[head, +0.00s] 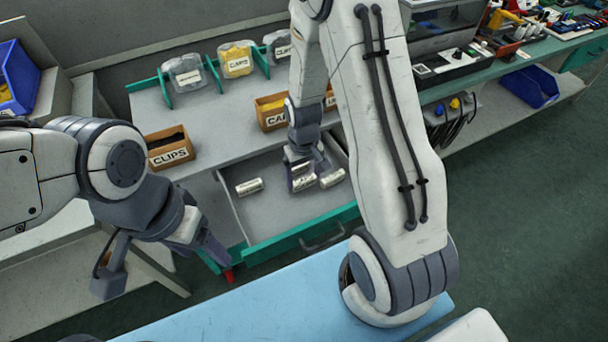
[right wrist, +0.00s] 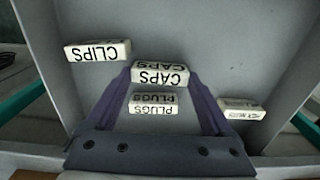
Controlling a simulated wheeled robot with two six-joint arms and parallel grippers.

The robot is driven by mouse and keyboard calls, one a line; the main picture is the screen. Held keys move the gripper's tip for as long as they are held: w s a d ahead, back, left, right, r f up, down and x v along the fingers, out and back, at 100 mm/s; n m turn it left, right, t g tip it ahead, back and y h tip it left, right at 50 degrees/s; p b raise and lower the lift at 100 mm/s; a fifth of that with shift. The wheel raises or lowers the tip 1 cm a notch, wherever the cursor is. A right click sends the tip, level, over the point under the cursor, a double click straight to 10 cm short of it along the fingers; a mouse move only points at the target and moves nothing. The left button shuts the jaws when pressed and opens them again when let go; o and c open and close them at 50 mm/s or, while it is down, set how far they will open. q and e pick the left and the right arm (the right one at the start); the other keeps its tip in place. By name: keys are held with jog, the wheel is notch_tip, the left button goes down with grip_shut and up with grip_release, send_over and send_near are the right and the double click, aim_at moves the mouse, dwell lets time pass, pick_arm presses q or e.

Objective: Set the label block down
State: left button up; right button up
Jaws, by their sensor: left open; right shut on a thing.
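My right gripper (head: 303,182) reaches down into the open grey drawer (head: 275,217). In the right wrist view its purple fingers are shut on the white CAPS label block (right wrist: 160,74), held level at the fingertips. I cannot tell whether it touches the drawer floor. The PLUGS block (right wrist: 153,103) shows between the fingers, close to the held block. The CLIPS block (head: 249,187) lies to the left, and the HEX NUTS block (head: 332,178) to the right. My left gripper (head: 213,250) is open and empty, left of the drawer.
The drawer has a green front with a handle (head: 322,237). On the bench above stand a CLIPS carton (head: 170,147), a CAPS carton (head: 270,118) and clear bags (head: 236,62) in green holders. Bare drawer floor shows in front of the blocks. A blue surface (head: 270,310) lies nearest.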

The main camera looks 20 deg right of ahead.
aim_at(303, 179)
jog(key=shift+f, duration=0.15)
jog(key=o, duration=1.1)
jog(key=shift+r, duration=0.45)
notch_tip(303, 179, up, 11)
jog(key=s+a+r+n, duration=0.2)
jog(key=s+a+r, duration=0.1)
jog(key=s+a, duration=0.2)
jog(key=s+a+r+n, duration=0.2)
jog(key=s+a+r, duration=0.1)
jog(key=s+a, duration=0.2)
jog(key=s+a+r+n+y+p, duration=0.1)
jog(key=s+a+r+n, duration=0.2)
jog(key=s, duration=0.6)
jog(key=shift+a+r, duration=0.2)
jog(key=shift+a, duration=1.15)
